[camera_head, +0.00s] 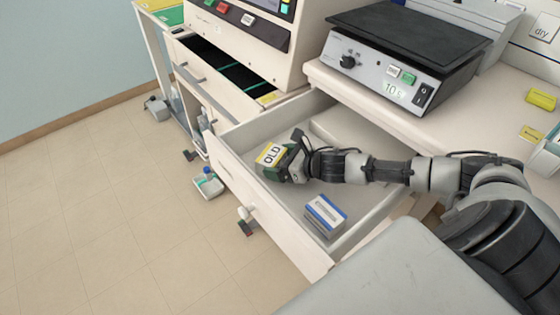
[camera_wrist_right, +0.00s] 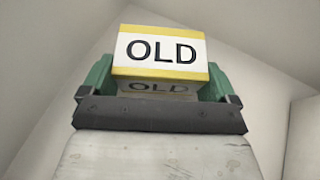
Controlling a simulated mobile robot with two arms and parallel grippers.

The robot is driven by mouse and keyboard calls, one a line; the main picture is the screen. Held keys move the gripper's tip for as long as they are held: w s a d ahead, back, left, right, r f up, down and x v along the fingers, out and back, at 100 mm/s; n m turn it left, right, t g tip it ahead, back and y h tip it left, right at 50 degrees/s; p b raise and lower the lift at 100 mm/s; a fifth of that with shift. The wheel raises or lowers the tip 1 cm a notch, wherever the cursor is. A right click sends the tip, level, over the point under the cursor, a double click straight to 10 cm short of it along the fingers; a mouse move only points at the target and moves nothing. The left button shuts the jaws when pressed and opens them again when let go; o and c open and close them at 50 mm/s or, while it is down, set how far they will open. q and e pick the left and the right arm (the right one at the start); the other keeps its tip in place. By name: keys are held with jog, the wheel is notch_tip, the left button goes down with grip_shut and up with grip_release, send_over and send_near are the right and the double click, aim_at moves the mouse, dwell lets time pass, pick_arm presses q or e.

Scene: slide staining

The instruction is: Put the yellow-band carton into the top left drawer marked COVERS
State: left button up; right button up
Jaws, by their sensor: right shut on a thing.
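The yellow-band carton (camera_head: 270,155) is a small white box with yellow edges and the word OLD on it. It also shows in the right wrist view (camera_wrist_right: 160,52), between the green fingers. My right gripper (camera_head: 285,163) is shut on it, inside the open drawer (camera_head: 232,170). I cannot tell whether the carton touches the drawer floor. No COVERS mark is readable on this drawer. My left gripper is not in view.
A blue-and-white carton (camera_head: 325,215) lies in the drawer's near part. Another open drawer (camera_head: 222,88) with dark compartments is further left. A hot plate (camera_head: 400,55) stands on the counter (camera_head: 455,115). A small bottle on a tray (camera_head: 208,185) is on the floor.

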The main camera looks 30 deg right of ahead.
jog(key=o, duration=0.6)
jog(key=shift+o, duration=0.2)
jog(key=shift+r, duration=0.1)
jog(key=v, duration=0.6)
jog(key=shift+s+d, duration=0.15)
jog(key=shift+s, duration=0.15)
jog(key=shift+v, duration=1.05)
jog(key=shift+p+v, duration=0.8)
jog(key=shift+v, duration=0.8)
jog(key=shift+r, duration=0.1)
